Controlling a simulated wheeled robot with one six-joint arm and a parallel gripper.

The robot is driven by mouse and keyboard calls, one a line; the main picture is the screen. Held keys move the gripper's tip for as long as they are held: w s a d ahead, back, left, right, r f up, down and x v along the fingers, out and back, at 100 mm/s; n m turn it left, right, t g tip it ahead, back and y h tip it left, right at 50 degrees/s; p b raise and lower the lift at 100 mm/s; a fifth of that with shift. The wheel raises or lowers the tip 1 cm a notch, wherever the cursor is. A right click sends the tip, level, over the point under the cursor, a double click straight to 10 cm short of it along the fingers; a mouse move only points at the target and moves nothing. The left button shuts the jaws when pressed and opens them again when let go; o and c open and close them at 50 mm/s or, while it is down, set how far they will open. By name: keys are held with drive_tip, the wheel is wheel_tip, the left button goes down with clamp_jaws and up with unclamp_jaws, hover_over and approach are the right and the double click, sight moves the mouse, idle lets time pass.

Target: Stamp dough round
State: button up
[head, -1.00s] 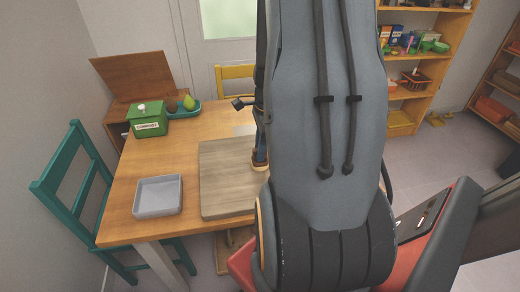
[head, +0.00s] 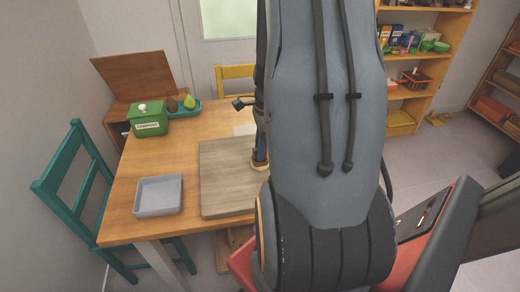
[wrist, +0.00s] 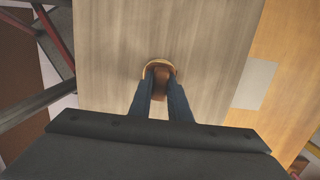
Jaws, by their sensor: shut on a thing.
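My gripper (wrist: 161,76) is shut on a brown, round-topped stamp (wrist: 163,90) over the wooden board (wrist: 205,40). A pale tan rim shows around the stamp's far side. I cannot tell whether that rim is dough or the stamp's own edge. In the head view, the stamp (head: 259,166) stands roughly upright at the board's right part, low at the board, with my gripper (head: 260,150) pointing down onto it. My arm hides the board's right edge there. No separate piece of dough is clearly seen.
A grey tray (head: 158,196) sits on the table left of the board. A green lidded box (head: 148,119) and a teal dish (head: 186,108) with a pear stand at the back left. A pale sheet (wrist: 256,84) lies beside the board. A teal chair (head: 78,188) stands left.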

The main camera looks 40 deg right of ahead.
drive_tip(key=shift+r+p, duration=3.5)
drive_tip(key=shift+p, duration=0.15)
